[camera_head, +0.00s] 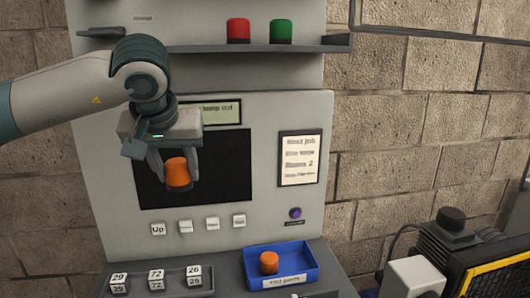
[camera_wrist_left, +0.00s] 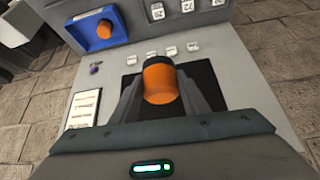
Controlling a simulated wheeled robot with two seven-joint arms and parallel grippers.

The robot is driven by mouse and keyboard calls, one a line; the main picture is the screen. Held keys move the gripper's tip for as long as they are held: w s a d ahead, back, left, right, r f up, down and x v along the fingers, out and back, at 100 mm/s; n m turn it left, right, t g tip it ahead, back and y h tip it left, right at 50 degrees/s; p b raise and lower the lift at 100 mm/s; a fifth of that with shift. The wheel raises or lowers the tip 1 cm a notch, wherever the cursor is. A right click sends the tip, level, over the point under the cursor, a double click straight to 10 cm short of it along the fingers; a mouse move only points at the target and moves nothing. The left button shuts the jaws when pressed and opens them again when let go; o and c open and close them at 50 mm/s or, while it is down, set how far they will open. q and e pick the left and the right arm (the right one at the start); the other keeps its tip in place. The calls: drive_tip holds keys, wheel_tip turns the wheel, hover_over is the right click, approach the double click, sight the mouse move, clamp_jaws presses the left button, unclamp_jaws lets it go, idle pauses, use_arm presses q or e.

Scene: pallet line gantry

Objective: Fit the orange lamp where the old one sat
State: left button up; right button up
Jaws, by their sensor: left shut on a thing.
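My left gripper (camera_head: 176,165) is shut on an orange lamp (camera_head: 178,174), in front of the dark screen of the grey cabinet. In the left wrist view the same lamp (camera_wrist_left: 160,84) sits between the two fingers, its dark end towards the top. A second orange lamp (camera_head: 269,262) lies in the blue tray (camera_head: 308,262) on the ledge below; it also shows in the left wrist view (camera_wrist_left: 104,29). A red lamp (camera_head: 238,30) and a green lamp (camera_head: 281,31) stand on the upper shelf (camera_head: 325,45). No empty lamp seat is clearly visible. My right gripper is out of view.
A green display (camera_head: 222,109) is partly hidden behind my left arm. A row of white keys (camera_head: 212,223), a purple button (camera_head: 295,213) and a notice (camera_head: 299,158) are on the cabinet. Number blocks (camera_head: 157,280) stand on the ledge. A yellow-edged machine (camera_head: 490,275) is lower right.

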use_arm(q)
drive_tip(key=a+f+m, duration=0.1)
drive_tip(key=a+f, duration=0.2)
drive_tip(key=f, duration=1.2)
drive_tip(key=shift+f+h, duration=0.2)
drive_tip(key=shift+h, duration=0.1)
drive_tip(key=shift+s, duration=0.15)
clamp_jaws()
